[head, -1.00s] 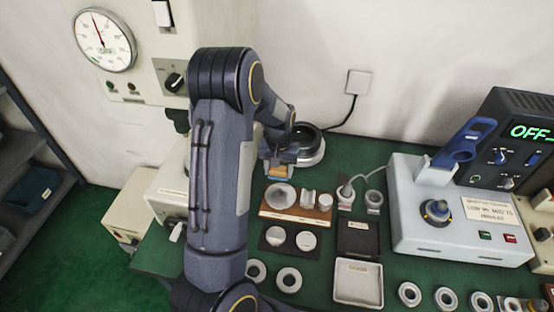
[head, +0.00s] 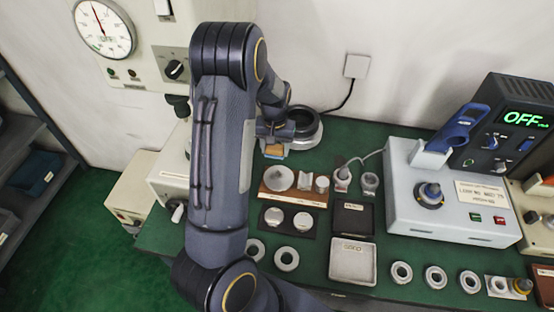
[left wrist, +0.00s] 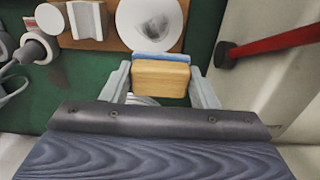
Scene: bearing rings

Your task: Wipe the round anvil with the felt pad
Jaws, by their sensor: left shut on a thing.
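The round anvil (head: 279,179) is a pale disc on a brown wooden board. In the left wrist view the anvil (left wrist: 135,18) shows a grey smudge on its face. My left gripper (head: 271,143) is shut on the felt pad (head: 271,153), a small wooden block with a blue layer. In the left wrist view the felt pad (left wrist: 160,78) sits between the fingers of the left gripper (left wrist: 161,85), close beside the anvil. Whether pad and anvil touch is hard to tell. My right gripper is not in view.
The board (head: 290,197) also carries a V-block (head: 304,181) and a small cylinder. A round-based device (head: 305,127) stands behind. A red bar (left wrist: 275,43) lies right in the wrist view. A black tray (head: 353,219), a white tray (head: 352,262) and several rings lie in front.

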